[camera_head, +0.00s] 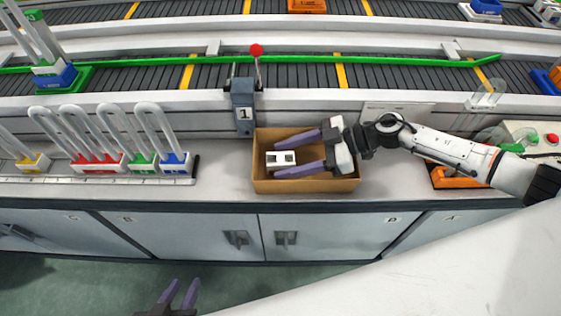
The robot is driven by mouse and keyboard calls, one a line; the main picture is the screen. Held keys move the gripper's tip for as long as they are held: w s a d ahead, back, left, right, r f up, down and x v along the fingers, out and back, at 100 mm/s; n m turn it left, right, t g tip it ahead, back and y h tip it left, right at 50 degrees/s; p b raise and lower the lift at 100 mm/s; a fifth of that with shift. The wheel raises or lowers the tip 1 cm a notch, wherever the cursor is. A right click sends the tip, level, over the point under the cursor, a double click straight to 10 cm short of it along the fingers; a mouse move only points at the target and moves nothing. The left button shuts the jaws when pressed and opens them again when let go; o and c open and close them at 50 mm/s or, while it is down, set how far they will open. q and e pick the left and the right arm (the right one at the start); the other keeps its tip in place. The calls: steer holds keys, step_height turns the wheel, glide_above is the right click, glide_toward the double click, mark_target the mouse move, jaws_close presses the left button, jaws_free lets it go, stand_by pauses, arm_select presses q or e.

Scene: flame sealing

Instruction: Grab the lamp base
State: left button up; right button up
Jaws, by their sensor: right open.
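A small white lamp base (281,158) with dark spots lies in an open cardboard box (305,185) on the counter. My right gripper (287,169) reaches into the box area from the right. Its two purple fingers are spread, one on the far side and one on the near side of the white piece. Whether the fingers touch it cannot be told. My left gripper (185,287) shows at the bottom edge, low in front of the cabinets, with its fingers apart and nothing between them.
A rack (100,180) with several looped glass tubes on coloured bases stands left of the box. A grey post (243,107) marked 1 with a red-knobbed lever is behind the box. An orange tray (455,180) lies right, partly under my arm. Conveyors run behind.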

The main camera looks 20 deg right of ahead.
steer(key=c, duration=1.2)
steer(key=shift+r, duration=0.15)
